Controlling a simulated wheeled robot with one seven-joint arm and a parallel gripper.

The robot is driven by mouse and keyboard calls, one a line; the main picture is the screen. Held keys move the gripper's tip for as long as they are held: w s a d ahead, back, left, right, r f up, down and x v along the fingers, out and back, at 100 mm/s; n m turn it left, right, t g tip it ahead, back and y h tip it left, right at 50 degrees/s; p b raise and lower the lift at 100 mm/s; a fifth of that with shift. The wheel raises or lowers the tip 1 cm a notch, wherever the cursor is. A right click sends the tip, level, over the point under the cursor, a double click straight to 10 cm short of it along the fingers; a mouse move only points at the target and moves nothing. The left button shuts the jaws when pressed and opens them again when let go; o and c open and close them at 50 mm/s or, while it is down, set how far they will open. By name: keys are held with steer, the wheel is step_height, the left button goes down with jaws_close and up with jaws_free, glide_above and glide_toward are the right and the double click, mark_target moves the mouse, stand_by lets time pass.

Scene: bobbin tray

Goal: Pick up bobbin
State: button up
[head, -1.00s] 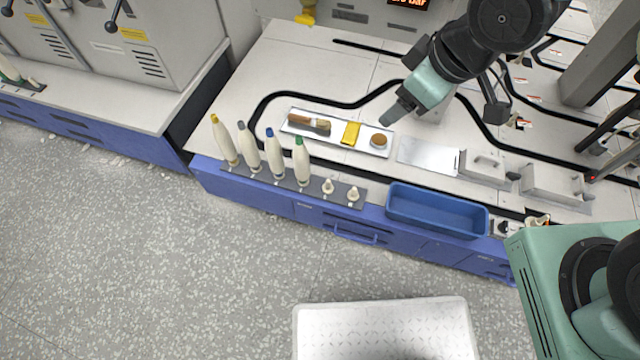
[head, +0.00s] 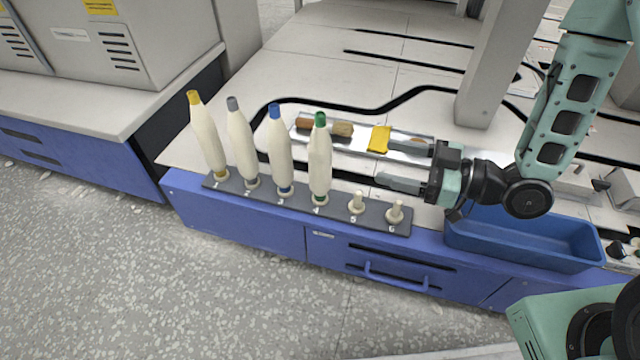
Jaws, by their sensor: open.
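Several cream bobbins stand upright on pegs of a dark peg rail along the table's front edge (head: 375,215). From left they are the yellow-topped bobbin (head: 207,135), the grey-topped bobbin (head: 241,142), the blue-topped bobbin (head: 279,150) and the green-topped bobbin (head: 320,158). Two pegs at the right, marked 5 (head: 356,203) and 6 (head: 395,212), are bare. My gripper (head: 393,164) is open and empty, its fingers pointing left. It is to the right of the green-topped bobbin and apart from it, with its fingers beyond the bare pegs in the picture.
A blue bin (head: 520,240) sits right of the rail. Floor at the left front is clear.

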mark_target(312, 144)
steer(key=shift+y, duration=0.5)
steer(key=b+x, duration=0.2)
steer(key=x, duration=0.3)
steer(key=b+x, duration=0.2)
steer(key=x, duration=0.3)
steer(key=f+b+x, duration=0.1)
steer(key=b+x, duration=0.1)
steer(key=x, duration=0.3)
steer(key=shift+w+a+f, duration=0.1)
steer(key=shift+w+a, duration=0.2)
steer(key=shift+a, duration=0.05)
steer(key=shift+w+a, duration=0.15)
steer(key=shift+a, duration=0.15)
steer(key=c, duration=1.1)
